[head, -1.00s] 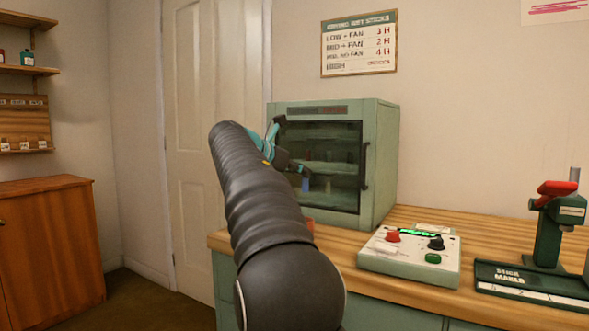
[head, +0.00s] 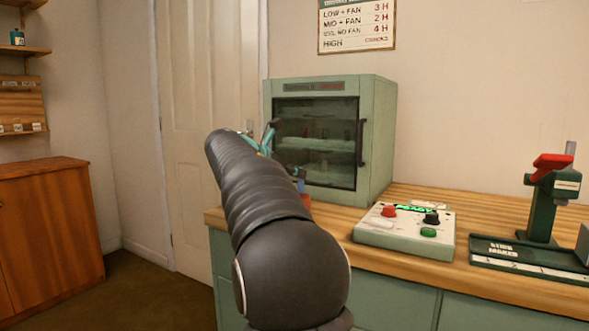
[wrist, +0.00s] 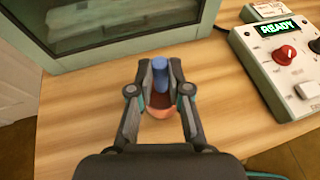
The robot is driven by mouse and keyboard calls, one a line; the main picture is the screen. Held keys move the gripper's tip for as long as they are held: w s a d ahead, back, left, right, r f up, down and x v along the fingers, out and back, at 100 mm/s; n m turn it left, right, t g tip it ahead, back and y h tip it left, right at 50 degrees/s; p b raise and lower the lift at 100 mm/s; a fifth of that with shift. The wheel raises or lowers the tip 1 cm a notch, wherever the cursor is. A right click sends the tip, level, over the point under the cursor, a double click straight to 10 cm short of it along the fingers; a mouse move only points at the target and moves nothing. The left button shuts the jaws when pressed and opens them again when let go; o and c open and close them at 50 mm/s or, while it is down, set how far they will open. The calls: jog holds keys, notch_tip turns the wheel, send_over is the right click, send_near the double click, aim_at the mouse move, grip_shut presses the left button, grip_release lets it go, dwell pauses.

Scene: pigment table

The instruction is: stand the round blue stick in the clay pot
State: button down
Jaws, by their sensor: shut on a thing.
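My gripper (wrist: 160,75) is shut on the round blue stick (wrist: 160,63), which stands up between the fingertips in the wrist view. The clay pot (wrist: 159,111), reddish-orange, sits on the wooden counter directly below the fingers, and the stick appears over its mouth. The fingers hide the stick's lower end, so I cannot tell whether it touches the pot's floor. In the head view my arm covers most of the gripper; a bit of the blue stick (head: 301,186) and the pot's edge (head: 305,199) show just right of the arm, in front of the cabinet.
A green drying cabinet (head: 378,140) with a closed glass door stands behind the pot. A control box (head: 405,240) with a red knob and a lit READY display is to the right. A stick maker (head: 545,215) stands farther right. Bare counter (wrist: 75,120) lies left of the pot.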

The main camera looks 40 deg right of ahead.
aim_at(299, 187)
jog(key=shift+f+b, duration=0.7)
jog(key=shift+f, duration=1.05)
jog(key=c, duration=1)
grip_release()
jog(key=shift+c, duration=0.2)
jog(key=shift+a, duration=0.1)
jog(key=v, duration=1.2)
